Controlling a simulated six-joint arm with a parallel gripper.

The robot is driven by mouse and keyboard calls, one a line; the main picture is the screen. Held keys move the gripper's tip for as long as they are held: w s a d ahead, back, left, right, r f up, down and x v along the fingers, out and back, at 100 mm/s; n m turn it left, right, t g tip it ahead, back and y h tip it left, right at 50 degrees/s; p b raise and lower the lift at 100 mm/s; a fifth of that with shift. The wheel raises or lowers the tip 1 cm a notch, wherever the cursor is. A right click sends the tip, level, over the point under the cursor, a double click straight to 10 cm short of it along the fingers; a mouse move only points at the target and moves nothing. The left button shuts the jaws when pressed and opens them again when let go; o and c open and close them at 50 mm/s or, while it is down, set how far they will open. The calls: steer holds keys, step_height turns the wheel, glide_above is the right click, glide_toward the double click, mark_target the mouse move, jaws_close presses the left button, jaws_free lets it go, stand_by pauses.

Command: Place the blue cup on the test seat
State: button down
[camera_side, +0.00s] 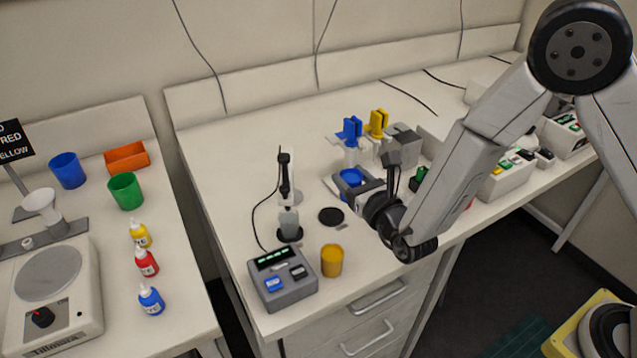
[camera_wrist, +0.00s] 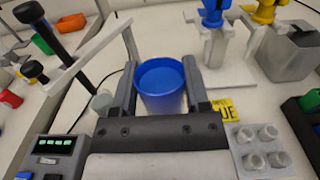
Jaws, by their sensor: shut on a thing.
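The blue cup (camera_side: 351,177) is near the blue-topped stand in the side view. In the wrist view the blue cup (camera_wrist: 161,86) sits upright between my two fingers, and its inside looks blue. My gripper (camera_side: 362,190) is shut on it; the fingers also show in the wrist view (camera_wrist: 158,72), one on each side. I cannot tell whether the cup's base touches the surface below. No seat is labelled as the test seat. A flat black disc (camera_side: 331,216) lies bare on the bench, left of the cup.
A probe stand (camera_side: 285,180) with a grey vessel (camera_side: 289,222) stands left of the disc. A grey meter box (camera_side: 282,280) and a yellow cup (camera_side: 331,260) are near the front edge. Blue-topped (camera_side: 350,131) and yellow-topped (camera_side: 377,123) stands rise behind my gripper.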

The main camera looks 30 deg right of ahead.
steer(key=shift+w+a+f, duration=0.2)
steer(key=shift+w+f, duration=0.5)
steer(key=shift+f, duration=0.2)
steer(key=shift+w+a+f, duration=0.15)
steer(key=shift+w+f, duration=0.55)
steer(key=shift+f, duration=0.15)
steer(key=shift+w+a+f, duration=0.2)
steer(key=shift+w+f, duration=0.5)
steer(key=shift+f, duration=0.2)
steer(key=shift+w+f, duration=0.15)
steer(key=shift+f, duration=0.05)
steer(key=shift+w+f, duration=0.1)
steer(key=shift+f, duration=1.5)
steer(key=shift+f, duration=0.15)
steer(key=shift+c, duration=0.4)
jaws_free()
steer(key=s, duration=1.2)
